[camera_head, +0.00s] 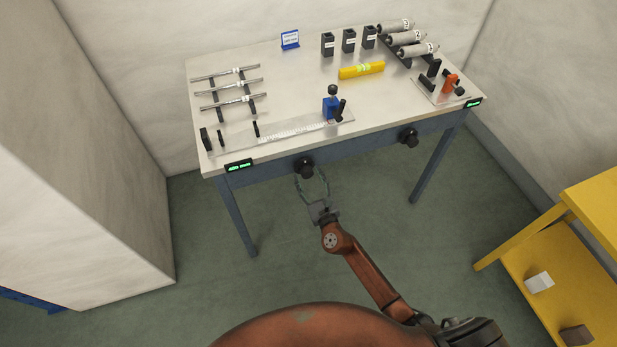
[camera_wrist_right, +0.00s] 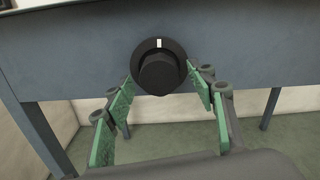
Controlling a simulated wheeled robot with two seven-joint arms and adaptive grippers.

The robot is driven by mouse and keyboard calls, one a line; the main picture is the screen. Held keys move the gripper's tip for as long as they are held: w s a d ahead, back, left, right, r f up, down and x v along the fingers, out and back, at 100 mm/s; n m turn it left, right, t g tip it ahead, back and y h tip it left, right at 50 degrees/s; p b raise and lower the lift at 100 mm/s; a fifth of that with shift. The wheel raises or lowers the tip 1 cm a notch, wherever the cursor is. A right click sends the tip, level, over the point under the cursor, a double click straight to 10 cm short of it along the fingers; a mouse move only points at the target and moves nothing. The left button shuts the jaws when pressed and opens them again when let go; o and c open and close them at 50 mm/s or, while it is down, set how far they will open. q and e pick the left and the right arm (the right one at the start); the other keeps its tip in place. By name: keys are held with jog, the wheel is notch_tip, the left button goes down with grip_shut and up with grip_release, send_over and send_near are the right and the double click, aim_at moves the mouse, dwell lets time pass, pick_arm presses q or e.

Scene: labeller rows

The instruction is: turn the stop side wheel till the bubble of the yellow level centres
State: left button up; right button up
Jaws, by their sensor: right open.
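The yellow level (camera_head: 361,70) lies on the table top behind the blue slide block; its bubble is too small to read. Two black wheels sit on the table's front edge, a left wheel (camera_head: 305,168) and a right wheel (camera_head: 409,138). I cannot read which is the stop side one. My right gripper (camera_head: 312,178) is open and empty in front of the left wheel. In the right wrist view this wheel (camera_wrist_right: 158,70), with a white mark at its top, shows between and beyond the green-padded fingers (camera_wrist_right: 162,88). My left gripper is out of view.
The table (camera_head: 290,80) carries a rod rack (camera_head: 228,88), a ruler with a blue slide block (camera_head: 331,106), black holders (camera_head: 348,41), grey rollers (camera_head: 412,40) and an orange-handled fixture (camera_head: 450,83). Green displays (camera_head: 239,166) mark its corners. A yellow shelf (camera_head: 590,215) stands right.

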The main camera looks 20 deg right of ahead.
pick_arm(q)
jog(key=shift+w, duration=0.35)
pick_arm(e)
jog(key=shift+c, duration=0.7)
jog(key=c, duration=1)
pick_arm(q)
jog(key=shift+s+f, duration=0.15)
